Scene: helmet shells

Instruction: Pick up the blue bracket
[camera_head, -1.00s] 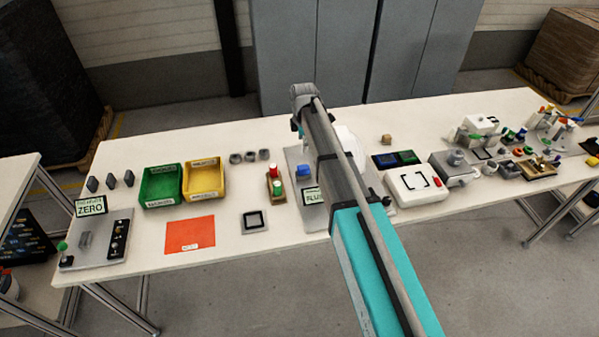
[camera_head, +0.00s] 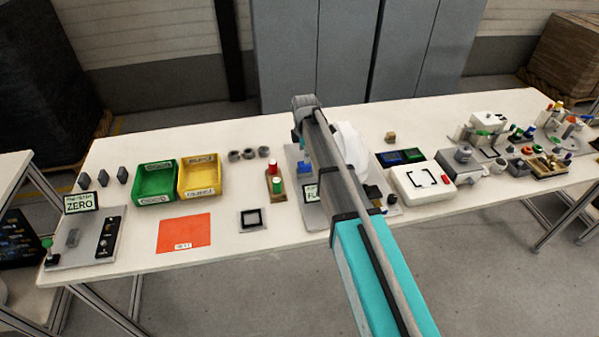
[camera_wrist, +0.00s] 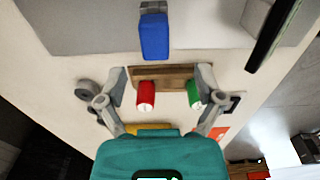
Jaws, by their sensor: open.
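The blue bracket (camera_wrist: 154,36) shows in the wrist view as an upright blue block beyond my gripper, on a pale plate. In the head view a small blue piece (camera_head: 304,167), which looks like the same bracket, stands on the grey plate just left of my arm. My gripper (camera_wrist: 161,78) is open and empty in the wrist view, its fingers spread wide and pointing toward the bracket. The bracket is apart from the fingers, ahead of them. My gripper's fingers are hidden in the head view.
A wooden block with a red bottle (camera_wrist: 146,95) and a green bottle (camera_wrist: 193,94) shows between the fingers. A white rounded shell (camera_head: 348,145) is partly behind my arm. Green (camera_head: 155,180) and yellow (camera_head: 199,177) bins stand left. The front table edge has bare room.

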